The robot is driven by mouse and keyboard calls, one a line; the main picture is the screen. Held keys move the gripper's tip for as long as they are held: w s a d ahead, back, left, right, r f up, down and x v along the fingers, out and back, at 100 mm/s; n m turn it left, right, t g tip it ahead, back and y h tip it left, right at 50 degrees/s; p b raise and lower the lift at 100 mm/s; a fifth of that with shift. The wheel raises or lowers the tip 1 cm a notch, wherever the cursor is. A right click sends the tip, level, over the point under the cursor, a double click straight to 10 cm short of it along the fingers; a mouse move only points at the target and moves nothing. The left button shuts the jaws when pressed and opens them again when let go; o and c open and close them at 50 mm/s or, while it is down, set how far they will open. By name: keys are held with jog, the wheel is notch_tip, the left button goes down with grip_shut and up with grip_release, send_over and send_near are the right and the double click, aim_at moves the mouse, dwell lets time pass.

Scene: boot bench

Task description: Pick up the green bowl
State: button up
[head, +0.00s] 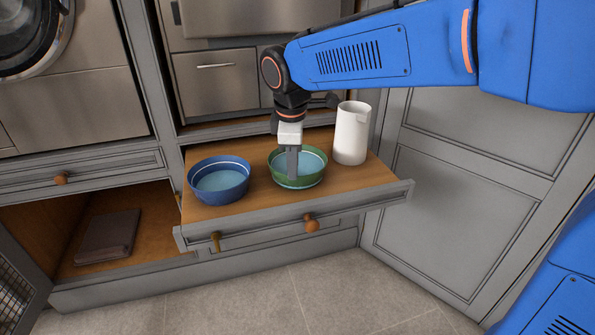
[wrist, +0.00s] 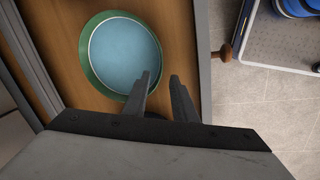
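The green bowl (head: 308,180) stands upright in the pulled-out drawer (head: 355,181), between a blue bowl and a white jug. It has a pale blue inside, and in the wrist view the bowl (wrist: 120,50) shows nearly whole from above. My gripper (head: 293,178) points down at the bowl and covers part of it in the head view. In the wrist view my gripper (wrist: 160,75) is open with a clear gap between its fingers. The left finger overlaps the bowl's near right rim, and the right finger is over the wood outside it. I cannot tell the fingertips' height against the rim.
The blue bowl (head: 219,181) is left of the green one. The white jug (head: 351,134) stands close on its right. The drawer front has a wooden knob (head: 311,223). An open compartment at lower left holds a flat brown object (head: 107,237).

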jog(key=shift+x, duration=2.85)
jog(key=shift+w, duration=0.15)
grip_shut()
